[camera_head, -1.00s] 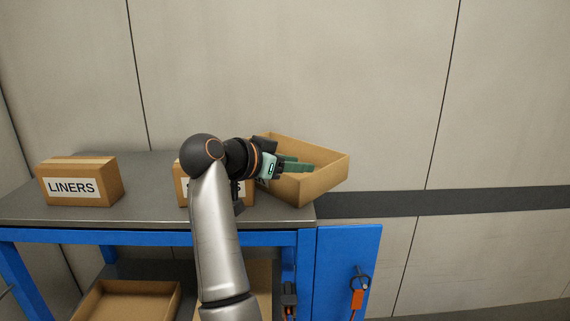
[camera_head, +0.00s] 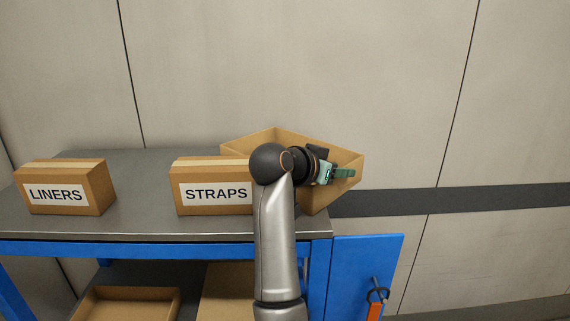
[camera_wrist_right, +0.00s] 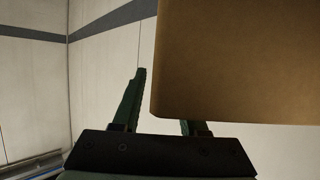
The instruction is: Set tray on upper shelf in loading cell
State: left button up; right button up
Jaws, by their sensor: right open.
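The open-topped cardboard tray (camera_head: 322,198) sits at the right end of the grey upper shelf (camera_head: 130,222), its right corner seeming to stick out past the shelf's end. My right gripper (camera_head: 345,174) is at the tray's right part, in front of its far walls, its green fingers pointing right. In the right wrist view the jaws (camera_wrist_right: 165,100) are open. A tray wall (camera_wrist_right: 240,65) covers the tip of one finger; the other finger stands clear beside it. I cannot tell whether either touches the tray. My forearm hides part of the tray. My left gripper is out of view.
A STRAPS box (camera_head: 210,172) stands close left of the tray, and a LINERS box (camera_head: 90,188) farther left. Lower cardboard trays (camera_head: 130,300) show below. A blue panel (camera_head: 355,280) with an orange tag hangs at the right. Shelf between the boxes is clear.

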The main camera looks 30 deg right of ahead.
jog(key=shift+d+f, duration=0.1)
jog(key=shift+d, duration=0.4)
jog(key=shift+s+a, duration=0.1)
jog(key=shift+s, duration=0.05)
grip_shut()
dwell(0.9)
